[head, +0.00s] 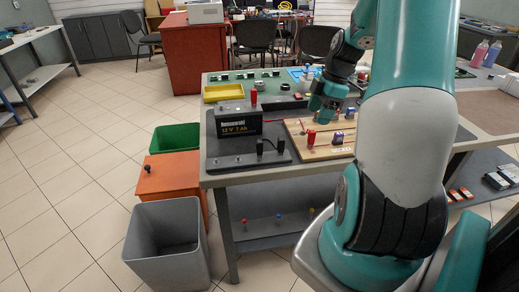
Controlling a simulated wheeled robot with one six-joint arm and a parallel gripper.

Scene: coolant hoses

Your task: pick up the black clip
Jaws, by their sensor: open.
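I cannot make out with certainty which thing is the black clip. Two small black upright pieces, one on the left (260,147) and one on the right (281,146), stand on a dark grey plate (225,163) near the table's front edge. My gripper (323,119) is above the wooden board, to the right of and beyond these pieces, and apart from them. It is small in the head view and its fingers are hard to see. It is open, and I see nothing held in it. My arm hides part of the table behind it.
A black battery (238,124) stands behind the dark plate. A wooden board (320,152) carries red and blue pieces. A yellow tray (223,92) is farther back. Left of the table are a green bin (175,136), an orange box (170,174) and a grey bin (165,240).

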